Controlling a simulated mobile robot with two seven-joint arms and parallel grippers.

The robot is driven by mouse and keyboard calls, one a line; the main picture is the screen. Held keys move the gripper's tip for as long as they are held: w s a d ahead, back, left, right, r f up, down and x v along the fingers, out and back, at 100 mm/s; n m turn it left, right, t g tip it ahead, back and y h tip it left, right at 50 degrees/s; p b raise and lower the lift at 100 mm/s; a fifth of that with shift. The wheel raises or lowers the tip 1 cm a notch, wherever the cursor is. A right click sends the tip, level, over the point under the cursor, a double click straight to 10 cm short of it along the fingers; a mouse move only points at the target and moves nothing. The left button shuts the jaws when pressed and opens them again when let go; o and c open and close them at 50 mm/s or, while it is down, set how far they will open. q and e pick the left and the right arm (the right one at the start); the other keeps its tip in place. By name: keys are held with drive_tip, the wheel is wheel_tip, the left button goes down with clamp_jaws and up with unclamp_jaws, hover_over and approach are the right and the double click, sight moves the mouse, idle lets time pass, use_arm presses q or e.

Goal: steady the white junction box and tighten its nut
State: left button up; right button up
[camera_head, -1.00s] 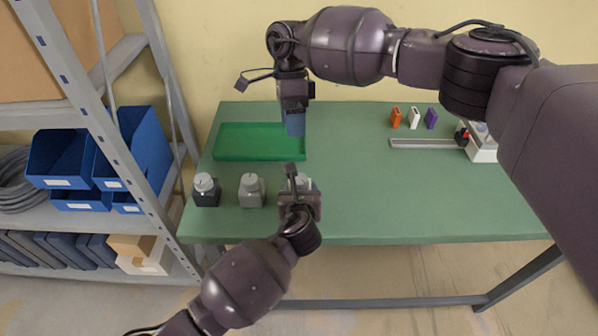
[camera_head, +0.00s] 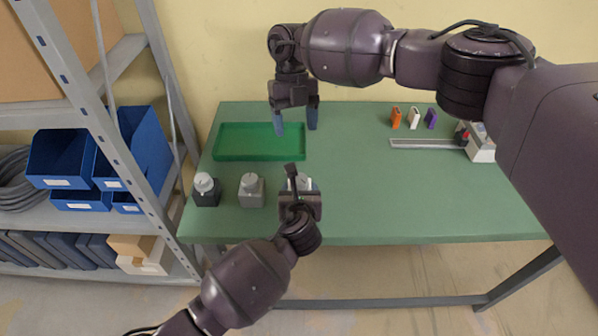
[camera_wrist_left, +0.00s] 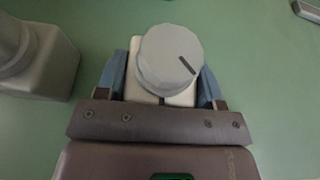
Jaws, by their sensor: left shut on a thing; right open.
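The white junction box (camera_wrist_left: 137,92) sits between the blue fingers of my left gripper (camera_wrist_left: 168,88) in the left wrist view. A round, light grey nut (camera_wrist_left: 168,58) with a dark mark is on top of it. In the head view my left gripper (camera_head: 300,186) is at the table's front edge and hides most of the box. It is shut on the box, a finger at each side. My right gripper (camera_head: 295,120) is open and empty, fingers pointing down, above the table's back part by the green tray's right end, well behind the white box.
A black box (camera_head: 206,197) and a grey box (camera_head: 251,198), both with nuts on top, stand left of my left gripper. A green tray (camera_head: 259,155) lies at the back left. Orange (camera_head: 396,117), white and purple pieces and a metal rail (camera_head: 425,144) are at the back right.

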sight(300, 177)
drive_tip(key=s+f, duration=0.1)
drive_tip(key=f, duration=0.2)
drive_tip(key=s+f+m, duration=0.1)
drive_tip(key=s+f, duration=0.1)
drive_tip(key=f, duration=0.2)
drive_tip(key=s+f+m, duration=0.1)
drive_tip(key=f, duration=0.3)
drive_tip(key=shift+s+d, duration=0.25)
drive_tip(key=shift+d, duration=0.15)
drive_tip(key=shift+c, duration=0.4)
drive_tip(key=c, duration=0.9)
drive_tip(key=shift+o, duration=0.2)
drive_tip(key=m+y, duration=0.1)
drive_tip(key=m, duration=0.1)
drive_tip(key=shift+d+m, duration=0.1)
drive_tip(key=shift+m, duration=0.2)
drive_tip(key=shift+m+y, duration=0.4)
drive_tip(key=shift+m, duration=0.6)
drive_tip(key=o, duration=0.9)
